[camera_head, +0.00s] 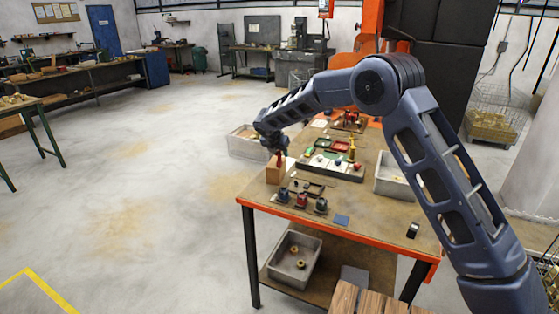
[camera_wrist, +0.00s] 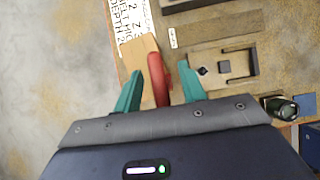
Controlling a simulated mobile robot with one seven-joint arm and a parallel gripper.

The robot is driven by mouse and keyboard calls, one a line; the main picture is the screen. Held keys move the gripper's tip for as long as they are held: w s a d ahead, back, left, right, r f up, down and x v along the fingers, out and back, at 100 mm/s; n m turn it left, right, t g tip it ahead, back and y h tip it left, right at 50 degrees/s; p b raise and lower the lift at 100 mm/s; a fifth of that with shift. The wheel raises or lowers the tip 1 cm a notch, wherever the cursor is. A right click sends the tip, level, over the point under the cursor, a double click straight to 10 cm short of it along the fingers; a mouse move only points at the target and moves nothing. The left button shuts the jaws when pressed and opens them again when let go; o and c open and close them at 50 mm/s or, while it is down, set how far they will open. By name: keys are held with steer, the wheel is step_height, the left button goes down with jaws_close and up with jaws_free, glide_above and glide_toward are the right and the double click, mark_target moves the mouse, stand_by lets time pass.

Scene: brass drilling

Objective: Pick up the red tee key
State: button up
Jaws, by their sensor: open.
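The red tee key (camera_wrist: 159,82) shows in the wrist view as a red shape between my two green fingertips. In the head view, a bit of red (camera_head: 281,161) shows under my gripper (camera_head: 281,153), at a wooden block (camera_head: 273,174) on the bench's left side. The block (camera_wrist: 136,52) lies beside the red key in the wrist view. My gripper (camera_wrist: 161,72) is open, with one finger on each side of the key. I cannot tell whether the fingers touch it. The key's lower part is hidden.
The workbench (camera_head: 380,230) has an orange edge. Small dark and red fixtures (camera_head: 302,200) stand right of the block, near a blue pad (camera_head: 341,220). A tray of coloured parts (camera_head: 345,172) lies behind. A lettered white card (camera_wrist: 128,15) is beside the block. Open floor lies left.

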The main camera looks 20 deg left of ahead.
jaws_close()
steer(key=shift+r, duration=0.1)
step_height(320, 180, up, 19)
steer(key=shift+w+a, duration=1.5)
steer(key=shift+w, duration=0.05)
step_height(320, 180, down, 19)
steer(key=shift+r, duration=0.1)
